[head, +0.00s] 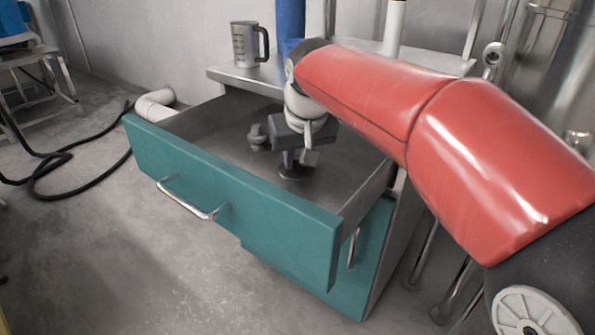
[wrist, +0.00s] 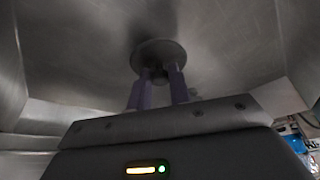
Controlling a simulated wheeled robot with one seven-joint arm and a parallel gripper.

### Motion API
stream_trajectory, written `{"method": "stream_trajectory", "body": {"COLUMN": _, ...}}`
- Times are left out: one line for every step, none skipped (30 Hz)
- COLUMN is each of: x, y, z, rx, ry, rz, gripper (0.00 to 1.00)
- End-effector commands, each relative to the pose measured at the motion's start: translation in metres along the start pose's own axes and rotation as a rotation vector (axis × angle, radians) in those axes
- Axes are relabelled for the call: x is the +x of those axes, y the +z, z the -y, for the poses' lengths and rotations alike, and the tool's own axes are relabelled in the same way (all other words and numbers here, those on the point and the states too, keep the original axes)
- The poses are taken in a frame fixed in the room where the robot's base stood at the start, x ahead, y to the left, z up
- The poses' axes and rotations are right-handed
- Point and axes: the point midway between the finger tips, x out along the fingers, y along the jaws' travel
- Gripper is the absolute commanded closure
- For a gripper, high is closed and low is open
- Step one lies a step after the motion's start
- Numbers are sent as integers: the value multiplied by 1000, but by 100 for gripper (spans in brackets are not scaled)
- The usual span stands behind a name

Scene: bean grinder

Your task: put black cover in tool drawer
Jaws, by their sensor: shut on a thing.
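The tool drawer (head: 230,205) is pulled open, with a teal front, a metal handle and a grey metal inside. My gripper (head: 290,160) is down inside the drawer's opening, fingers pointing down. It is shut on the black cover (head: 292,175), a dark round disc close to the drawer floor. In the wrist view, my two purple fingers (wrist: 160,90) grip the knob at the middle of the cover (wrist: 158,52). The cover's disc appears flat against or just above the drawer floor (wrist: 230,50); I cannot tell whether it touches.
A metal worktop (head: 240,75) stands behind the drawer, bearing a grey measuring jug (head: 249,45), a blue object (head: 290,20) and a white cylinder (head: 394,25). A lower teal front (head: 350,265) sits below. Black hose (head: 60,160) lies on the floor to the left.

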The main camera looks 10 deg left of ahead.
Motion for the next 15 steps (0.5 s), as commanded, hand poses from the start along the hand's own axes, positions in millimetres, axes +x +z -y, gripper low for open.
{"method": "stream_trajectory", "body": {"x": 10, "y": 5, "z": 0, "rx": 0, "ry": 0, "rz": 3, "gripper": 100}}
{"method": "stream_trajectory", "body": {"x": 15, "y": 7, "z": 0, "rx": 0, "ry": 0, "rz": 3, "gripper": 100}}
{"method": "stream_trajectory", "body": {"x": 21, "y": 9, "z": 0, "rx": -1, "ry": 0, "rz": 3, "gripper": 100}}
{"method": "stream_trajectory", "body": {"x": 24, "y": 10, "z": 0, "rx": -1, "ry": 0, "rz": 2, "gripper": 100}}
{"method": "stream_trajectory", "body": {"x": 26, "y": 11, "z": 0, "rx": -1, "ry": 0, "rz": 2, "gripper": 100}}
{"method": "stream_trajectory", "body": {"x": 28, "y": 12, "z": 0, "rx": 0, "ry": 0, "rz": 1, "gripper": 100}}
{"method": "stream_trajectory", "body": {"x": 28, "y": 12, "z": 0, "rx": 0, "ry": 0, "rz": 1, "gripper": 100}}
{"method": "stream_trajectory", "body": {"x": 28, "y": 12, "z": 0, "rx": 0, "ry": 0, "rz": 0, "gripper": 100}}
{"method": "stream_trajectory", "body": {"x": 27, "y": 11, "z": 0, "rx": 0, "ry": 0, "rz": 0, "gripper": 100}}
{"method": "stream_trajectory", "body": {"x": 27, "y": 11, "z": 0, "rx": 0, "ry": 0, "rz": 0, "gripper": 100}}
{"method": "stream_trajectory", "body": {"x": 27, "y": 11, "z": 0, "rx": 0, "ry": 0, "rz": 0, "gripper": 100}}
{"method": "stream_trajectory", "body": {"x": 27, "y": 11, "z": 0, "rx": 0, "ry": 0, "rz": 0, "gripper": 100}}
{"method": "stream_trajectory", "body": {"x": 27, "y": 11, "z": 0, "rx": 0, "ry": 0, "rz": 0, "gripper": 100}}
{"method": "stream_trajectory", "body": {"x": 28, "y": 12, "z": 0, "rx": 0, "ry": 0, "rz": 0, "gripper": 100}}
{"method": "stream_trajectory", "body": {"x": 29, "y": 12, "z": 0, "rx": 0, "ry": 0, "rz": 0, "gripper": 100}}
